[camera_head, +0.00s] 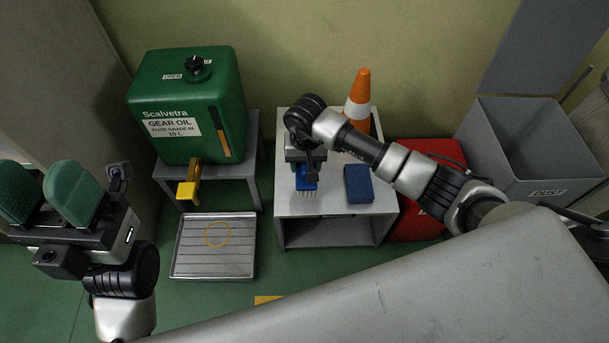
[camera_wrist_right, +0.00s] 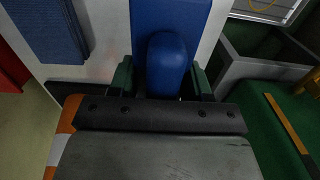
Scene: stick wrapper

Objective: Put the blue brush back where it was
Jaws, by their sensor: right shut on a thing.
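The blue brush (camera_head: 306,181) is over the left part of the white side table's top (camera_head: 328,206), with its pale bristles toward the table's front edge. My right gripper (camera_head: 306,165) is above it, shut on its handle. In the right wrist view the blue brush (camera_wrist_right: 168,62) shows its rounded handle between the green fingers of my right gripper (camera_wrist_right: 163,82). I cannot tell whether the brush touches the tabletop. My left gripper (camera_head: 46,185), with two green fingers spread apart, is open and empty at the far left.
A dark blue block (camera_head: 358,184) lies on the tabletop right of the brush. An orange-white cone (camera_head: 358,105) stands behind. Left are a green oil container (camera_head: 190,110) and a grey drip tray (camera_head: 213,262); right are a red case (camera_head: 418,226) and grey dust bin (camera_head: 530,150).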

